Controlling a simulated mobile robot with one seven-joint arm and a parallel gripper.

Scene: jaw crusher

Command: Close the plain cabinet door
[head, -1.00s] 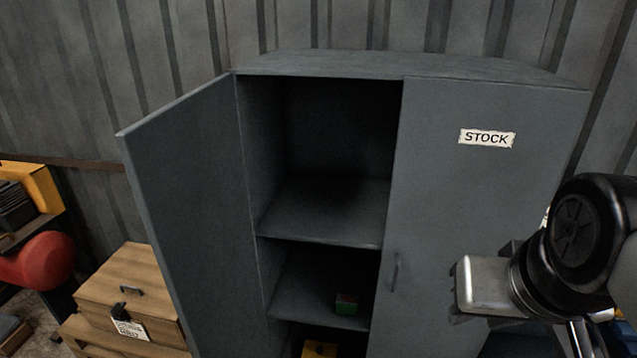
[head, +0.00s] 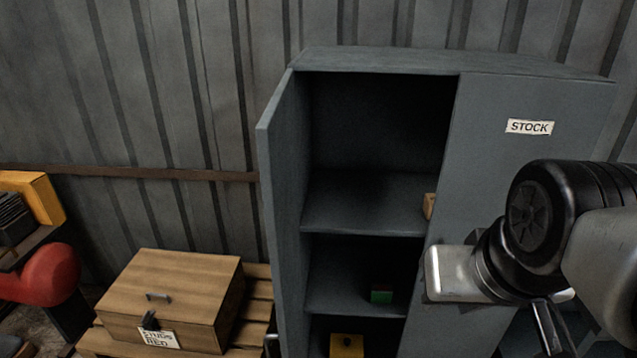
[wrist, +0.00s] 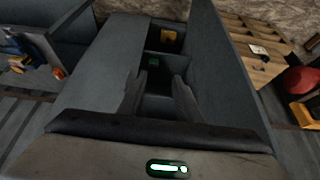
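The grey-blue cabinet (head: 400,62) stands against the corrugated wall. Its plain left door (head: 280,200) is swung open toward me and seen almost edge-on in the head view. In the wrist view this open door (wrist: 222,70) is on the right. The other door, labelled STOCK (head: 529,127), is shut. My gripper (wrist: 157,85) shows in the wrist view with its two fingers apart and nothing between them, in front of the cabinet opening.
The shelves hold a small wooden block (head: 429,205), a green and red block (head: 381,294) and a yellow box (head: 346,345). A wooden box (head: 175,285) sits on a pallet left of the open door. A red rounded object (head: 52,272) is further left.

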